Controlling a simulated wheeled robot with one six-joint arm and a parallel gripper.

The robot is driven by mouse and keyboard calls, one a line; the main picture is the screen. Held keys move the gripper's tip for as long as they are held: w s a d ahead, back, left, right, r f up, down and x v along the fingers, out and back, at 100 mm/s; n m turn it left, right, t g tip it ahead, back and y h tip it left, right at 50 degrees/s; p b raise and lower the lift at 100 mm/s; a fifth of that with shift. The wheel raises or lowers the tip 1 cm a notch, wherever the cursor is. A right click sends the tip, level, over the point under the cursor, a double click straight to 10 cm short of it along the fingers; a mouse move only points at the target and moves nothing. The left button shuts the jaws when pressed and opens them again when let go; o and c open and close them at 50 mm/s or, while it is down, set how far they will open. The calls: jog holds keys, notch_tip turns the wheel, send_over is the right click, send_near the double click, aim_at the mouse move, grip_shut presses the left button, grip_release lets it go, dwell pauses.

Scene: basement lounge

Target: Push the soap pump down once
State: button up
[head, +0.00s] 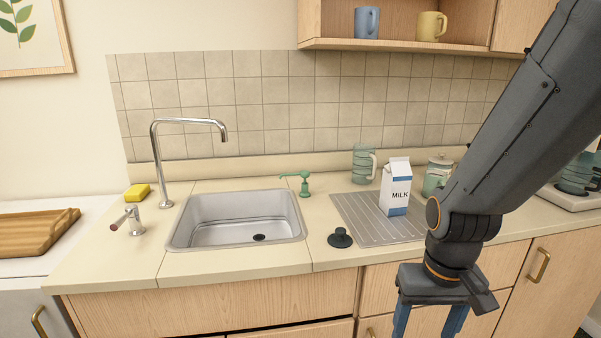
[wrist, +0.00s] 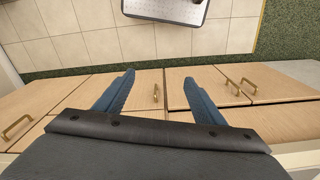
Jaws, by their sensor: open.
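A green soap pump (head: 304,183) stands upright on the counter behind the right rear corner of the sink (head: 240,226). Its spout points left over the basin. My gripper (head: 427,325) hangs low at the right, in front of the counter's cabinets and well apart from the pump. In the wrist view my gripper (wrist: 158,82) has its two blue fingers spread, with nothing between them. The wrist view looks down on cabinet fronts and floor, and the pump is not in it.
A milk carton (head: 396,187) stands on a ribbed drainboard (head: 352,212). A dark plug (head: 340,238) lies beside the sink. A tall faucet (head: 157,165), a lever handle (head: 130,220) and a yellow sponge (head: 137,192) are at the left. A glass pitcher (head: 363,165) stands behind the drainboard.

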grip_shut()
dwell(1.4)
